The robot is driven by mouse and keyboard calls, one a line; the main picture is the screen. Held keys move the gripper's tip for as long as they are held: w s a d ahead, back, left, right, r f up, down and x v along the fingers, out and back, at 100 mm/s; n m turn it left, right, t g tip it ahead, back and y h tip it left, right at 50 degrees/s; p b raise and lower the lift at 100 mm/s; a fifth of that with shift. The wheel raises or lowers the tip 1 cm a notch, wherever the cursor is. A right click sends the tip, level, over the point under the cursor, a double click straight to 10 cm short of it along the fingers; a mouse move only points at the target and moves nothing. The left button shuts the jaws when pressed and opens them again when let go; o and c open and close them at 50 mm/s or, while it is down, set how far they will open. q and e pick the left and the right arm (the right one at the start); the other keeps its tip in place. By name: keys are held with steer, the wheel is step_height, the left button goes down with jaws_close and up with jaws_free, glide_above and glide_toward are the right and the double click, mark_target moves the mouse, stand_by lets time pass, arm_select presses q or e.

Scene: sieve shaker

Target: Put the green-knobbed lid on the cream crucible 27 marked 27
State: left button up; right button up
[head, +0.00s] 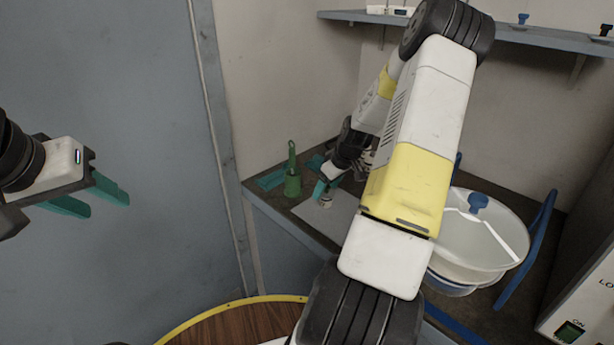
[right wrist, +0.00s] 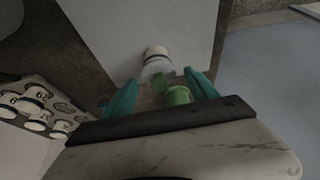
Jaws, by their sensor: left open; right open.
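A small cream crucible (right wrist: 156,52) stands on a pale sheet in the right wrist view. A pale, see-through lid part (right wrist: 159,69) with a green knob (right wrist: 178,96) overlaps it from my side and appears to sit on it; exact seating is unclear. No number on this crucible is readable. My right gripper (right wrist: 160,80) is open, its teal fingers on either side of the lid and knob. In the head view, my right gripper (head: 320,190) is down by the crucible (head: 326,200), partly hiding it. My left gripper (head: 97,200) is open and empty at far left, away from the counter.
A rack (right wrist: 65,108) of several numbered cream crucibles stands left in the right wrist view. A green holder with a handled tool (head: 292,183) stands left of my right gripper. A clear-lidded tub with a blue knob (head: 478,203) stands right. Bare pale sheet (head: 318,217) surrounds the crucible.

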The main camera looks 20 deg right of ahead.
steer(key=shift+r, duration=0.3)
steer(key=v, duration=1.1)
steer(key=s+a+r+h, duration=0.1)
steer(key=s+a+r, duration=0.2)
steer(key=a+r, duration=0.5)
steer(key=s+a+r+m+t, duration=0.1)
steer(key=s+a+r+m, duration=0.1)
steer(key=s+a+r, duration=0.3)
steer(key=s+a+r+m+t+y, duration=0.1)
steer(key=s+a+r, duration=0.4)
steer(key=s+a, duration=0.5)
steer(key=s+m, duration=0.1)
steer(key=s, duration=0.2)
steer(key=shift+s+a, duration=0.2)
steer(key=shift+s, duration=0.2)
